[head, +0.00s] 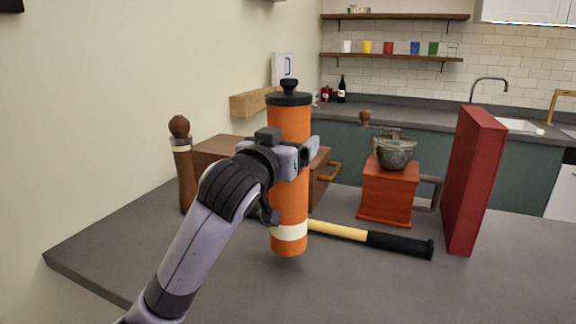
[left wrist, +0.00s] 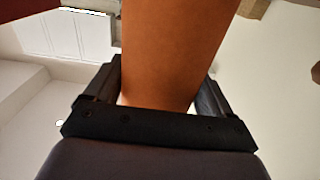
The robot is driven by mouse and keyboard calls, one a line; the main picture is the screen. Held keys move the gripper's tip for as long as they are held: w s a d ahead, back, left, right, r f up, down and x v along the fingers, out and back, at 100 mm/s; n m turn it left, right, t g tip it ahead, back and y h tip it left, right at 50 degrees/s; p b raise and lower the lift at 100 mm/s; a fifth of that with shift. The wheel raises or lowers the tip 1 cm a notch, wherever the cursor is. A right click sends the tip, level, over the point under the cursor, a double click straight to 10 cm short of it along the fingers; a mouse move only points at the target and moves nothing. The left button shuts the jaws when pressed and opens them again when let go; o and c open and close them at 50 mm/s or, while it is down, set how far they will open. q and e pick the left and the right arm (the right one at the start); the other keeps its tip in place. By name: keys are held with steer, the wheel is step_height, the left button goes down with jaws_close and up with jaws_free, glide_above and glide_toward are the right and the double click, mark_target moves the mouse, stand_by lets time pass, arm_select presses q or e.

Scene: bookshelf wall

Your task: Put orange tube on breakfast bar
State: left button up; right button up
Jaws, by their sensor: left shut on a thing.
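The orange tube (head: 288,215) has a black knobbed cap and a cream band near its base. It stands upright in the middle of the head view, over the grey breakfast bar (head: 345,285). My left gripper (head: 300,158) is shut around the tube's upper half. The tube also fills the upper middle of the left wrist view (left wrist: 172,50), between the two fingers (left wrist: 158,90). I cannot tell for sure whether the tube's base touches the bar or is slightly above it. My right gripper is not in view.
A pepper mill (head: 184,172) stands left. A coffee grinder (head: 388,192) and a tall red book (head: 472,180) stand right. The front of the bar is clear.

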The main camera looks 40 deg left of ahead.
arm_select(q)
steer(key=shift+f+b, duration=0.35)
steer(key=shift+f, duration=1.5)
steer(key=o, duration=1.4)
steer(key=v, duration=0.7)
steer(key=shift+s+f+b, duration=0.1)
steer(key=shift+s+b, duration=0.15)
steer(key=shift+b, duration=0.1)
steer(key=shift+d, duration=0.1)
